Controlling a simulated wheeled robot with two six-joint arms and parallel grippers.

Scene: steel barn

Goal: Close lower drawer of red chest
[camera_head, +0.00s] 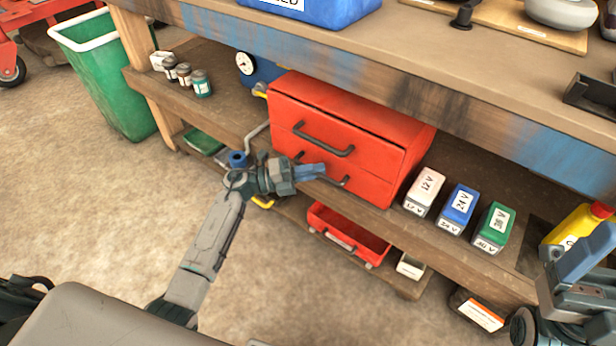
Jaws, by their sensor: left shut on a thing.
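The red chest (418,140) stands on the middle shelf of the workbench. It has an upper drawer (372,140) and a lower drawer (370,180), each with a dark bar handle. The lower drawer front looks flush or nearly flush with the upper one; a small gap is hard to tell. My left gripper (312,171) is shut on the lower drawer handle (343,182), part of which it hides. My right gripper (585,258) is at the lower right edge, away from the chest; its jaw opening is not clear.
Labelled battery packs, white (424,190), blue (457,208) and green (494,228), stand right of the chest. A yellow container (578,225) is near my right gripper. An open red tray (350,240) sits on the low shelf. A green bin (105,80) is at left.

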